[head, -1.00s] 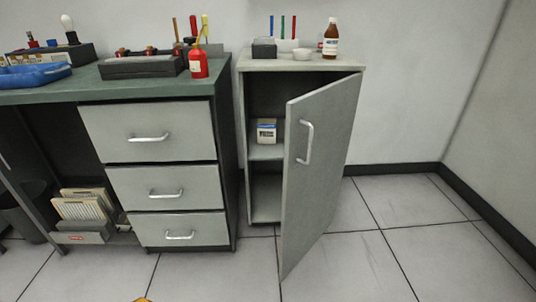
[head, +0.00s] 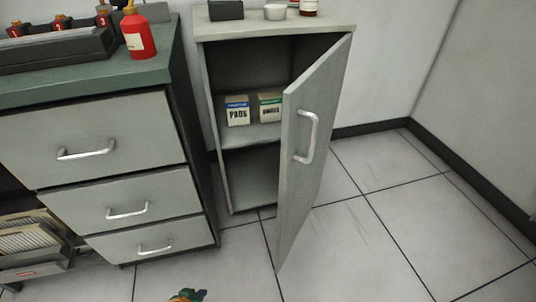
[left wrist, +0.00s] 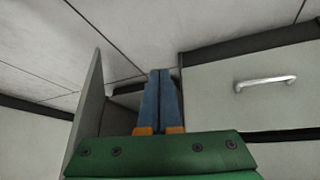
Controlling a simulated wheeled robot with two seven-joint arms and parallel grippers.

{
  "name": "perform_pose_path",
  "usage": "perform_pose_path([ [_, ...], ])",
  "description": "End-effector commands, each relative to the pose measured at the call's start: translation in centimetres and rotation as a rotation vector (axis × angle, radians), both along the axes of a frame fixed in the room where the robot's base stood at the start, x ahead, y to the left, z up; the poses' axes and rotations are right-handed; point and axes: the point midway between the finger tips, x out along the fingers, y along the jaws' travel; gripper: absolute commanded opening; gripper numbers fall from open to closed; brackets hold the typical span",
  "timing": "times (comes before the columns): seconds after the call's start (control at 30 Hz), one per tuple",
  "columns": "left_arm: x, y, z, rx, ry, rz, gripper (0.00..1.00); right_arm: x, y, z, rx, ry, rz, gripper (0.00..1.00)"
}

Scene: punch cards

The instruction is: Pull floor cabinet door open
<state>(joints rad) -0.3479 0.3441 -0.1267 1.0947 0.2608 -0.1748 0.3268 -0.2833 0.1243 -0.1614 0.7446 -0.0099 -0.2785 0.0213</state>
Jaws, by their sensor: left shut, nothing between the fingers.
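The floor cabinet (head: 271,29) has its grey door (head: 312,150) standing partly open, hinged on the right and swung out toward me. A silver handle (head: 306,137) is on the door's outer face. My left gripper (head: 187,295) shows only as a small bit at the bottom edge of the head view, below and left of the door. In the left wrist view my left gripper (left wrist: 161,75) has its blue fingers together with nothing between them. A grey panel that looks like the door (left wrist: 88,105) stands left of the fingers, apart from them. My right gripper is not in view.
Inside the cabinet, two small boxes, one blue-white (head: 237,112) and one green-white (head: 270,107), stand on the shelf. A green-topped drawer unit (head: 85,75) stands left, with a red bottle (head: 137,33) on top. The tiled floor (head: 385,215) right of the door is clear.

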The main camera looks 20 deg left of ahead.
Motion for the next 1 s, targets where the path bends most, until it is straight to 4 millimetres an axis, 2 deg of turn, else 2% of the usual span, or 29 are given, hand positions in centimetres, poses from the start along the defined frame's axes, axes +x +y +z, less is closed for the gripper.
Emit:
perform_pose_path([
  [0.03,1.7,0.9,1.8,-0.028,-0.066,0.041,0.00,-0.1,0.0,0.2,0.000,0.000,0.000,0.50],
  [0.17,6.8,2.7,8.1,-0.176,-0.281,0.168,0.00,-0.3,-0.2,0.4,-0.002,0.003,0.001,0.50],
  [0.27,10.8,2.9,14.7,-0.355,-0.453,0.240,0.00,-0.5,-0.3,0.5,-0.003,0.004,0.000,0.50],
  [0.37,14.0,1.3,22.6,-0.616,-0.604,0.277,0.00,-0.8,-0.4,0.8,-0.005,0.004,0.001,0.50],
  [0.4,14.9,0.1,26.1,-0.746,-0.645,0.283,0.00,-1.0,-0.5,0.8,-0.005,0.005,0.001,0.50],
  [0.5,15.8,-3.7,33.8,-1.080,-0.670,0.279,0.00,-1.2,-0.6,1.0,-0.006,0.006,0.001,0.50],
  [0.57,15.7,-5.6,36.9,-1.237,-0.646,0.277,0.00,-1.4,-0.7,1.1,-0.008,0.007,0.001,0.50],
  [0.63,15.4,-7.0,38.8,-1.345,-0.617,0.279,0.00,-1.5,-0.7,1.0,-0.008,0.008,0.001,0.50],
  [0.7,15.6,-7.5,39.5,-1.386,-0.606,0.284,0.00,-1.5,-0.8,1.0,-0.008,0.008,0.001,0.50],
  [0.87,17.6,-8.4,39.6,-1.392,-0.611,0.283,0.00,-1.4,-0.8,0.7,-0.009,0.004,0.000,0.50],
  [1.0,20.3,-9.6,39.7,-1.391,-0.610,0.282,0.00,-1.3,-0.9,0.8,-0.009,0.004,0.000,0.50],
])
